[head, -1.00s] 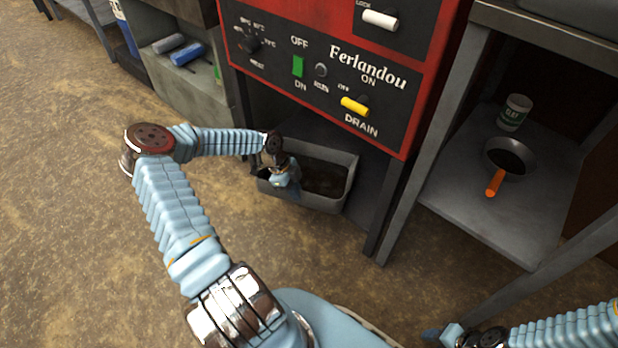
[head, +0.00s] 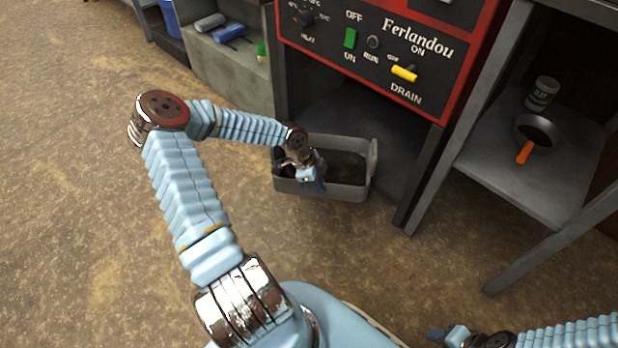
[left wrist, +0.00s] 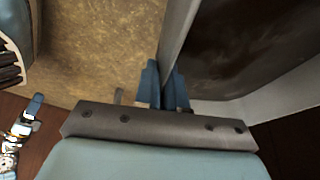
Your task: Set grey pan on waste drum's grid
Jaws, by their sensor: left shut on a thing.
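The grey pan (head: 347,190) is a rectangular tub with dark liquid in it, at the front of the open bay under the red machine. In the left wrist view its wall (left wrist: 179,30) runs up between my fingers, with the dark liquid on the right. My left gripper (head: 317,184) is shut on the pan's near rim; its blue fingers (left wrist: 164,88) pinch the wall. My right gripper (head: 440,335) is at the bottom right, away from the pan, its jaws unclear. I cannot make out a drum grid.
The red Ferlandou machine (head: 380,45) stands above the pan. A blue container (head: 170,18) is partly cut off at the top left. Open floor lies left.

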